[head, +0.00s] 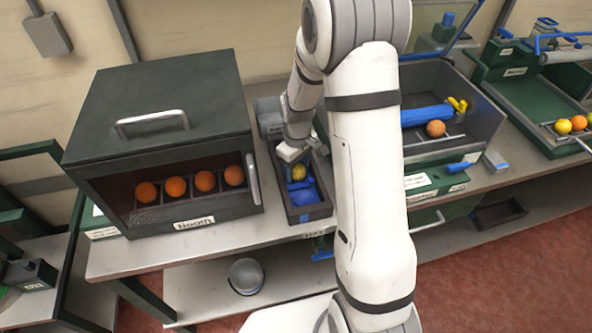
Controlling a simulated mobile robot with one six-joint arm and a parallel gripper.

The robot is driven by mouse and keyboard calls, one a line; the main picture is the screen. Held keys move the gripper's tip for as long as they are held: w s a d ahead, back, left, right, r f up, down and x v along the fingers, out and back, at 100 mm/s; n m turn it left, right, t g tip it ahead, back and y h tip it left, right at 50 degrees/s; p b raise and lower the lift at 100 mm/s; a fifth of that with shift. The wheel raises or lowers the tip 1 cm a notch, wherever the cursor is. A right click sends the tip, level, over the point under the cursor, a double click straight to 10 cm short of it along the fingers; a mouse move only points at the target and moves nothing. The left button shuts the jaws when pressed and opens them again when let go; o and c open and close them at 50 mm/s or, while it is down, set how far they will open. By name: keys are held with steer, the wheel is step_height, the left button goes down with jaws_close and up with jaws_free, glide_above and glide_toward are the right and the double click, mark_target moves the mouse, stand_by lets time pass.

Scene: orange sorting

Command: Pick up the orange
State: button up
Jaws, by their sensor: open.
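Several oranges (205,181) sit in a row inside the dark box at the left, behind its open front. Another orange (436,128), duller in colour, lies in the grey bin right of my arm. A yellow-green fruit (298,171) lies in a narrow dark tray (308,216) at the centre. My gripper (292,154) is just above and behind this fruit, pointing down into the tray. It is open and seems empty. Its fingertips are small here, and I cannot tell whether they touch the fruit.
The dark box (160,95) with a handle and a "Nooth" label stands close to the left of the tray. Blue parts (304,193) lie in the tray's front. My arm hides part of the bench. At far right, a green station (520,105) holds several fruits.

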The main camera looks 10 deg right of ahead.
steer(key=c, duration=0.7)
steer(key=shift+c, duration=0.2)
